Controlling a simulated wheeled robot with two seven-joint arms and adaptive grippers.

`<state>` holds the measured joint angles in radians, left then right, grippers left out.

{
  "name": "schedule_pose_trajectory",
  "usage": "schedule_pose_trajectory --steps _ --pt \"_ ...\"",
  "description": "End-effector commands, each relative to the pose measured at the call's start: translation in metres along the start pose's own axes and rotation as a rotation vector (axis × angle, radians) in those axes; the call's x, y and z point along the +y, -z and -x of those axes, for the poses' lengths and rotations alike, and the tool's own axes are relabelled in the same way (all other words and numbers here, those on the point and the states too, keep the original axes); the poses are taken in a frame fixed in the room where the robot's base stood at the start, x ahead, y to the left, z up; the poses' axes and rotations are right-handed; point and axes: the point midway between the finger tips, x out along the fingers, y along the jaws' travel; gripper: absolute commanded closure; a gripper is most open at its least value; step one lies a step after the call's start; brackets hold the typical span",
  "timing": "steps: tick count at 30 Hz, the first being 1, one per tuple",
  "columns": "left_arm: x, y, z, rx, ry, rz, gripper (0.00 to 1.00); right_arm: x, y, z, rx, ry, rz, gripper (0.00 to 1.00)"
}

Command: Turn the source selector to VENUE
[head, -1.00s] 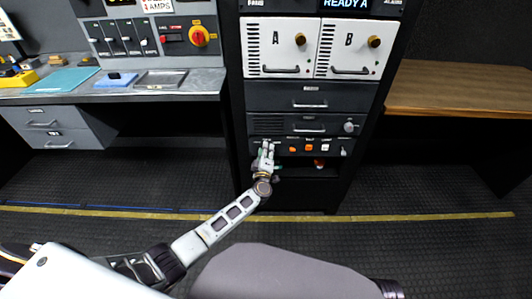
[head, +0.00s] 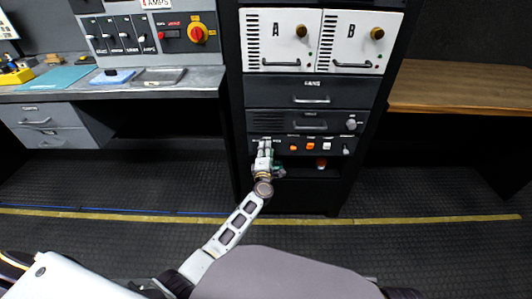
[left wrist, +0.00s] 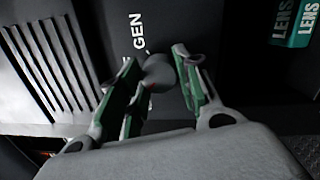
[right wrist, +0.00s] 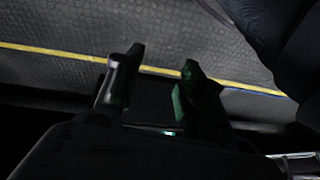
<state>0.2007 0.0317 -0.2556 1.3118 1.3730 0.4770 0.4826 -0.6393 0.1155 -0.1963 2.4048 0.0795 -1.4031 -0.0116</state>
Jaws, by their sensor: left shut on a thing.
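The source selector is a dark rounded knob (left wrist: 158,72) that shows between my left fingers in the left wrist view. White lettering GEN is on the dark panel beside it. My left gripper (head: 265,146) reaches the left end of the low control strip in the rack and hides the knob in the head view. Its green-padded fingers (left wrist: 160,82) are shut on the knob. The pointer and the VENUE mark cannot be made out. My right gripper (right wrist: 153,80) is open and empty, with floor beyond it.
The strip holds orange and white buttons (head: 310,146) to the right of my gripper. Above are drawer panels (head: 290,92) and white units A (head: 268,48) and B (head: 340,50). A grey desk (head: 195,80) stands left, a wooden counter (head: 460,90) right.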

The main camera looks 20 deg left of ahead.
Motion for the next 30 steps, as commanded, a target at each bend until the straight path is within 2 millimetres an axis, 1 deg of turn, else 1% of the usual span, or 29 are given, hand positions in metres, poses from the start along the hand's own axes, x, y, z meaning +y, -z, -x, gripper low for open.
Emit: schedule_pose_trajectory --steps 1,9,15,21,30 --pt "-0.004 0.001 0.001 0.003 0.002 0.023 0.9 0.0 -0.002 -0.007 0.007 0.005 -0.001 0.6" --pt "-0.005 0.001 0.001 0.01 -0.008 0.162 0.9 -0.004 -0.004 -0.034 0.052 0.032 -0.012 0.6" --pt "-0.005 0.001 0.001 0.014 -0.012 0.239 0.9 -0.006 -0.006 -0.048 0.079 0.046 -0.019 0.6" --pt "-0.005 0.001 0.001 0.015 -0.014 0.265 0.9 -0.007 -0.006 -0.052 0.089 0.052 -0.022 0.6" --pt "-0.004 0.001 0.001 0.015 -0.014 0.267 0.9 -0.007 -0.006 -0.052 0.09 0.052 -0.023 0.6"
